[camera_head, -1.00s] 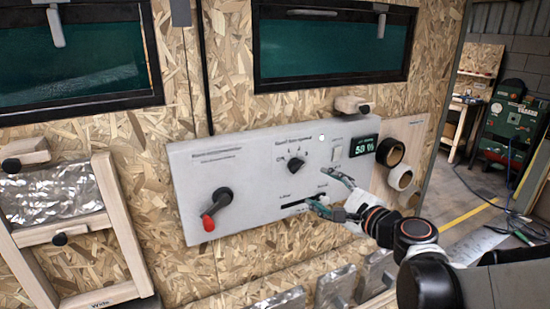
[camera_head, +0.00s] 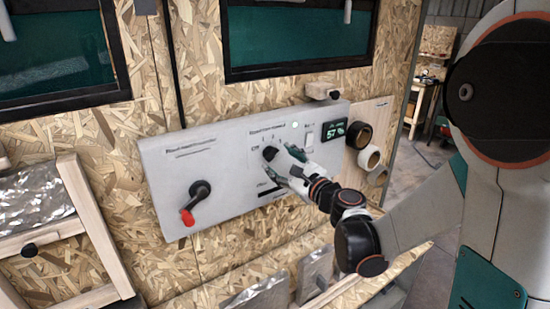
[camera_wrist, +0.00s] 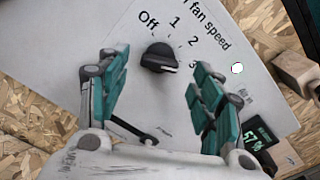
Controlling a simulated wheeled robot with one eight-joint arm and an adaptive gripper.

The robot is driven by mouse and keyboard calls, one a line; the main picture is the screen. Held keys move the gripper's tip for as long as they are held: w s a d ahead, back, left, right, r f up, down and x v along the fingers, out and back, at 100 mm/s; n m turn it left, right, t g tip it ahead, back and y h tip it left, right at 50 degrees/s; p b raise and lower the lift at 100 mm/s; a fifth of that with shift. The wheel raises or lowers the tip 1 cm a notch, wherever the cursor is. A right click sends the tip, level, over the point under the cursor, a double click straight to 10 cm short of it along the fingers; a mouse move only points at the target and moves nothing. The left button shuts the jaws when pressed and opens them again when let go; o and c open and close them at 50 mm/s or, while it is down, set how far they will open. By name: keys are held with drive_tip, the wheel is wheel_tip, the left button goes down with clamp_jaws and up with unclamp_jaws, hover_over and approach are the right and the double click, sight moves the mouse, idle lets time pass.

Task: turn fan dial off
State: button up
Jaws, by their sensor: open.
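The fan dial (camera_wrist: 160,57) is a black round knob on a light grey panel (camera_head: 225,170). In the wrist view the labels Off, 1, 2 and 3 are around it, under the words "fan speed". Its white mark looks turned toward the 3 side, away from Off. The dial also shows in the head view (camera_head: 270,153), partly beside my fingers. My gripper (camera_wrist: 155,88) is open, with one teal finger on each side below the dial in the wrist view. The fingers appear apart from the knob. My gripper (camera_head: 287,168) is close to the panel in the head view.
A red-tipped lever (camera_head: 195,200) sits left on the panel. A slider slot (camera_head: 268,192) lies below the dial, and a display (camera_head: 334,130) reads 57. Tape rolls (camera_head: 362,145) hang at right. A wooden block with a black knob (camera_head: 322,90) sits above the panel.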

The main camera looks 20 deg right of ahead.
sight(274, 157)
drive_tip(key=shift+x, duration=1.9)
drive_tip(key=c, duration=1.1)
